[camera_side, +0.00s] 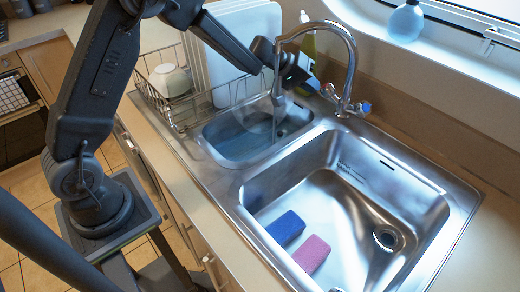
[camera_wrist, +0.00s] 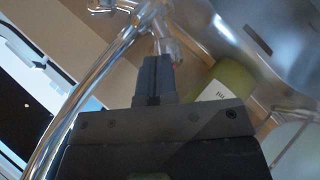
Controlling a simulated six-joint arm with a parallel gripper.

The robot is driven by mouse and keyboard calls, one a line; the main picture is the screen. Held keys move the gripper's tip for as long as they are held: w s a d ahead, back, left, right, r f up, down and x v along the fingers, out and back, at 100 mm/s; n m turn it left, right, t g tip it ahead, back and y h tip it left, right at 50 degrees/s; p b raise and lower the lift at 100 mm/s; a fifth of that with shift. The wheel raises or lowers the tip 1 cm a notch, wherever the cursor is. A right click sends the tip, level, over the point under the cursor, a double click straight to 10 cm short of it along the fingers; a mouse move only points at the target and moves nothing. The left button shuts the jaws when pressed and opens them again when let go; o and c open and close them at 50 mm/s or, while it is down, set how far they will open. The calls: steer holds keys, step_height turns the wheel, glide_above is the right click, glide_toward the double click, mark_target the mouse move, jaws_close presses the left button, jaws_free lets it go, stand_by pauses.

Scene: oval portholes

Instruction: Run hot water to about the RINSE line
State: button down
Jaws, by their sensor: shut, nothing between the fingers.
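The chrome tap (camera_side: 345,50) stands behind the sink, its spout arched over the small left basin (camera_side: 205,140). A clear stream seems to fall from the spout into this basin, where bluish water lies. My gripper (camera_side: 314,84) is shut and empty, its fingertips close to the tap's left handle; I cannot tell if they touch it. In the wrist view, the shut fingers (camera_wrist: 155,72) point at a handle (camera_wrist: 170,47) with a red mark. The blue-marked handle (camera_side: 364,107) is on the right. The large basin (camera_side: 345,205) has small wall markings, unreadable here; no RINSE line is legible.
A blue sponge (camera_side: 285,228) and a pink sponge (camera_side: 312,254) lie in the large basin. A green bottle (camera_side: 307,45) stands behind the tap, close to my gripper. A dish rack (camera_side: 180,105) with a bowl (camera_side: 170,80) is at left. A blue bottle (camera_side: 406,22) stands on the sill.

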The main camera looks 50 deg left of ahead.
steer(key=a+r, duration=0.2)
steer(key=a, duration=0.1)
steer(key=shift+s+r, duration=0.4)
steer(key=c, duration=1.8)
jaws_free()
